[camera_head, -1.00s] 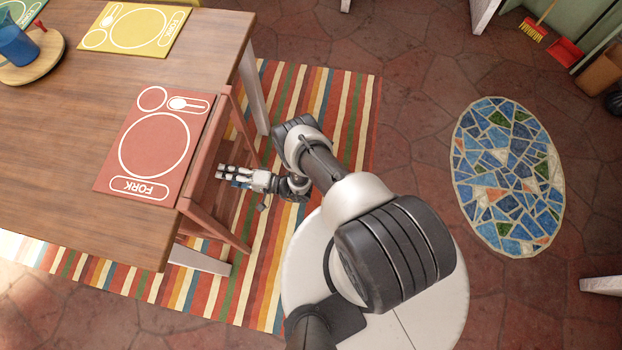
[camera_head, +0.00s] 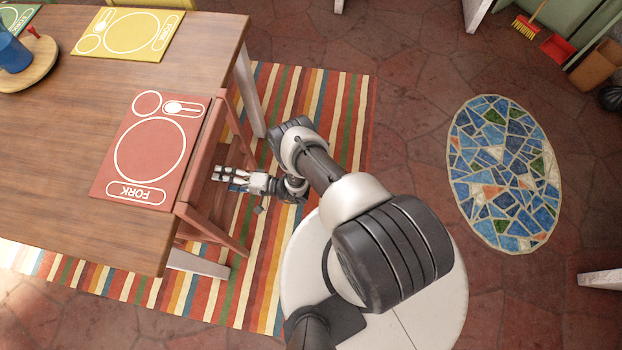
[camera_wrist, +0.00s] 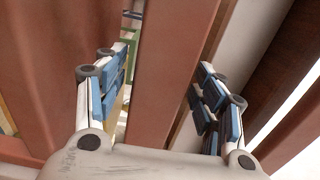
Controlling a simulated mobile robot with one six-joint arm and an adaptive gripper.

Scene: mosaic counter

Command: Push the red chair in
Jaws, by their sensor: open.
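The red chair (camera_head: 203,152) stands at the right edge of the wooden table (camera_head: 60,140). Its back rail runs along the table edge beside the red placemat (camera_head: 150,150), and its angled legs show below. My gripper (camera_head: 217,177) is open at the outer side of the chair's back. In the wrist view a reddish upright slat of the chair (camera_wrist: 168,75) lies between my gripper's two blue-padded fingers, which stand apart on either side of it. I cannot tell whether either finger touches the slat. The chair's seat is mostly hidden.
A striped rug (camera_head: 335,115) lies under the chair and the table's right side. A white table leg (camera_head: 200,264) is close to the chair's front leg. An oval mosaic mat (camera_head: 503,175) lies to the right, with clear tile floor around it.

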